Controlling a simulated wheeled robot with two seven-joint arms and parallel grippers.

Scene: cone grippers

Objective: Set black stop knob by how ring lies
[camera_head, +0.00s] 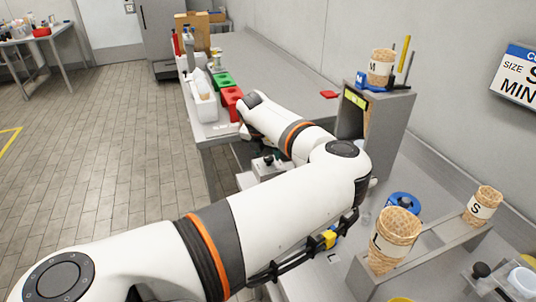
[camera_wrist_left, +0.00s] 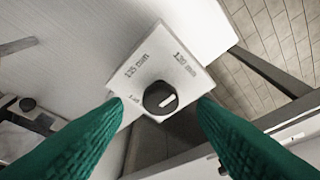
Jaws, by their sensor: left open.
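The black stop knob (camera_wrist_left: 160,98) sits on a square white plate (camera_wrist_left: 163,55) in the left wrist view. Its white mark slants up and right, roughly toward the label at the plate's right, which looks like "130 mm". Another label at upper left looks like "135 mm"; a third at lower left is unreadable. My left gripper (camera_wrist_left: 160,104) is open, its green fingers on either side of the knob in the picture; I cannot tell if they touch it. In the head view my arm hides most of that gripper. A blue ring-like thing (camera_head: 404,203) lies flat behind the cones; I cannot tell if it is the task's ring.
Cones marked L (camera_head: 391,243) and S (camera_head: 483,206) stand in a grey rack at right. Cone M (camera_head: 381,68) stands on a grey cabinet (camera_head: 388,105). Green and red holders (camera_head: 231,97) line the bench's left edge. The far bench top is mostly clear.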

